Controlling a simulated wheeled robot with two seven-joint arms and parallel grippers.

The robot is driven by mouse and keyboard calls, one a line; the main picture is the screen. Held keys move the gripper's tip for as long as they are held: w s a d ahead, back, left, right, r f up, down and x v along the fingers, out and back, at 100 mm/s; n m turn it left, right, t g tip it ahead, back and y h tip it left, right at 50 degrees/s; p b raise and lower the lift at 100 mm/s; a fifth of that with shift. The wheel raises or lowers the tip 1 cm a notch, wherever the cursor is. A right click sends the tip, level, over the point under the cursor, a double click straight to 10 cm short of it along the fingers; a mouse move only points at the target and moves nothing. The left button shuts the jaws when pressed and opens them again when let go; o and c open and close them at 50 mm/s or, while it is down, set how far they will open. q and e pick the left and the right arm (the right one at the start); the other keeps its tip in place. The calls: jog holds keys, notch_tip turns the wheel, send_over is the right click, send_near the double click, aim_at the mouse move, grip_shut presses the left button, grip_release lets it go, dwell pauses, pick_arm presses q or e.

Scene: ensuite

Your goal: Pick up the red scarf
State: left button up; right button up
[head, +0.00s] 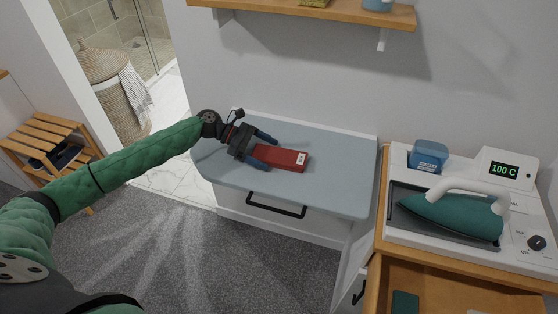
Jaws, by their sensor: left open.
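The red scarf (282,158) appears as a flat, folded red rectangle with a white label near its right end. It lies on the grey-blue top (322,190) of a white cabinet against the wall. My left gripper (263,150) reaches in from the left, low over the top. Its two dark blue fingers are open, one at the far side and one at the near side of the scarf's left end. Whether they touch the scarf, I cannot tell. My right gripper is out of view.
A teal iron (452,215) rests on a white station with a display reading 100 C, on a wooden unit at the right. An open drawer (450,292) sits below it. A wooden shelf (340,12) hangs above. A slatted stool (42,135) stands left.

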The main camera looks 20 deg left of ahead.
pick_arm(q)
jog(key=shift+d+f, duration=0.1)
jog(key=shift+c, duration=0.4)
jog(key=c, duration=1)
